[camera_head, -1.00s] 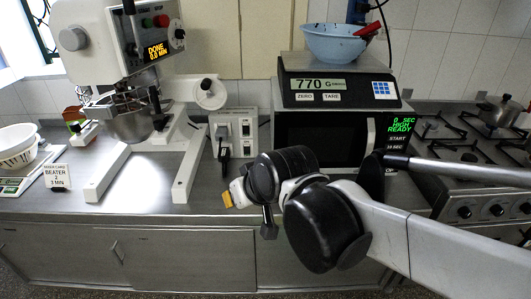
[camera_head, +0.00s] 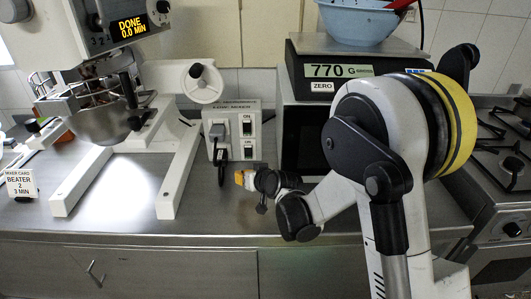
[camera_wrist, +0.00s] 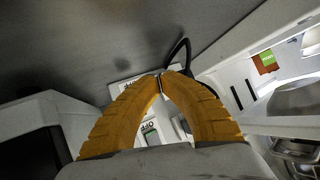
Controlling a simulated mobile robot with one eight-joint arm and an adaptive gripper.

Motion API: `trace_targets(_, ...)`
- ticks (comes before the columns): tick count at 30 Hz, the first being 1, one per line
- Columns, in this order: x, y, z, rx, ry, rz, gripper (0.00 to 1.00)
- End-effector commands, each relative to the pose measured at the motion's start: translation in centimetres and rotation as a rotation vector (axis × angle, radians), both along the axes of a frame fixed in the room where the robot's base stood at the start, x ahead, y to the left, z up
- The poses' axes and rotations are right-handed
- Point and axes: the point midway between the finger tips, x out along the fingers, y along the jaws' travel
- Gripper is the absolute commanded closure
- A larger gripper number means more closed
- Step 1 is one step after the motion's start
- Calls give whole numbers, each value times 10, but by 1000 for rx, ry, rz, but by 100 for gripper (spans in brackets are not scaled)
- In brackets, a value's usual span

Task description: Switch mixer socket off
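The mixer socket box (camera_head: 232,117) is a pale upright panel against the wall, between the mixer and the microwave. It has two dark rocker switches, an upper one (camera_head: 247,125) and a lower one (camera_head: 247,150), on its right side. Part of the box shows behind the fingers.
The white mixer (camera_head: 180,130) with its bowl stands at left. The microwave (camera_head: 303,145), with a scale (camera_head: 345,75) and blue bowl (camera_head: 358,22) on top, stands close at right, partly hidden by my arm. The metal counter (camera_head: 140,215) is clear in front.

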Motion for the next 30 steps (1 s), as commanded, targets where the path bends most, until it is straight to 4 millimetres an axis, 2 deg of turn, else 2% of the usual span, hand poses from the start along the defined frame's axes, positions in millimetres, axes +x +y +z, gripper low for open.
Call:
trace_targets(1, 2, 3, -8, 5, -4, 3, 100)
trace_targets(4, 4, 7, -14, 9, -9, 6, 100)
trace_targets(17, 6, 7, -14, 10, -10, 7, 100)
trace_targets(23, 25, 6, -17, 10, -10, 6, 100)
trace_targets(30, 59, 5, -22, 10, -9, 5, 100)
